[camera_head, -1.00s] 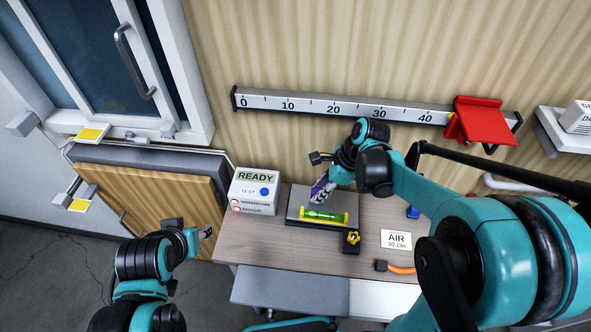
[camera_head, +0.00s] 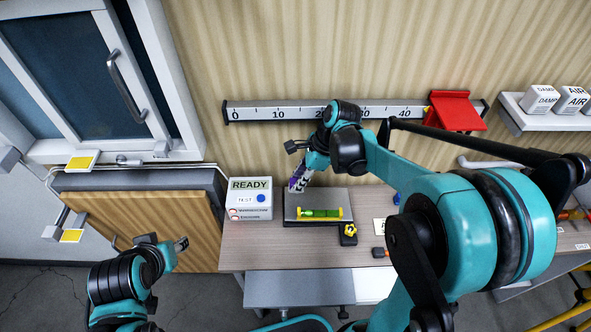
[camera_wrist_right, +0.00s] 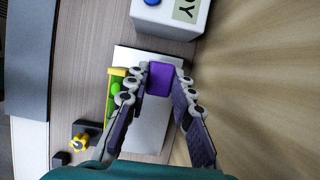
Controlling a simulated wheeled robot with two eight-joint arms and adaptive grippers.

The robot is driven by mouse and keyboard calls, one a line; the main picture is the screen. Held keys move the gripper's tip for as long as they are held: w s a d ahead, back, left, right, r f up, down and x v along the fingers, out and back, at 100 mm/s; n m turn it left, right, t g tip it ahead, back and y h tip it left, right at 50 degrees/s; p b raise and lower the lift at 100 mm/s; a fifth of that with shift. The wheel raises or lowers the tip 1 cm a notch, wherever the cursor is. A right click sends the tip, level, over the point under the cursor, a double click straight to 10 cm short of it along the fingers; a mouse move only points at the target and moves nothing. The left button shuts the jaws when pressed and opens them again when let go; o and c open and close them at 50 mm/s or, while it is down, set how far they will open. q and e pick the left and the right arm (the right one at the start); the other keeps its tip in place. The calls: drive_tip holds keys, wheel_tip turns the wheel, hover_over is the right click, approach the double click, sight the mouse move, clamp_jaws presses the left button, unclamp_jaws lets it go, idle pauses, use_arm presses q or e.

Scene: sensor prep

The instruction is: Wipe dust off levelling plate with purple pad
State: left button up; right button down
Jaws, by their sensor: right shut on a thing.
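The levelling plate (camera_head: 335,196) is a grey plate on the workbench, with a green and yellow spirit level (camera_head: 320,213) along its front side. The purple pad (camera_wrist_right: 161,78) shows between the fingertips of my right gripper (camera_wrist_right: 160,82) in the right wrist view. My right gripper (camera_head: 298,184) is shut on the pad at the plate's left back part. I cannot tell whether the pad touches the plate, and no dust can be made out. My left gripper (camera_head: 181,243) is off the bench at the lower left, its jaws too small to judge.
A white READY box (camera_head: 250,205) stands close to the plate's left. A yellow knob (camera_head: 350,231) sits at the plate's front right corner. A ruler rail (camera_head: 270,112) with a red slider (camera_head: 455,111) runs along the wall behind. A shelf (camera_head: 530,118) holds white boxes at the right.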

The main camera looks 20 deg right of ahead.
wheel_tip(320, 180, up, 3)
drive_tip(key=shift+f+p, duration=0.15)
drive_tip(key=shift+p, duration=0.65)
drive_tip(key=shift+r, duration=0.25)
drive_tip(key=shift+s+d, duration=0.1)
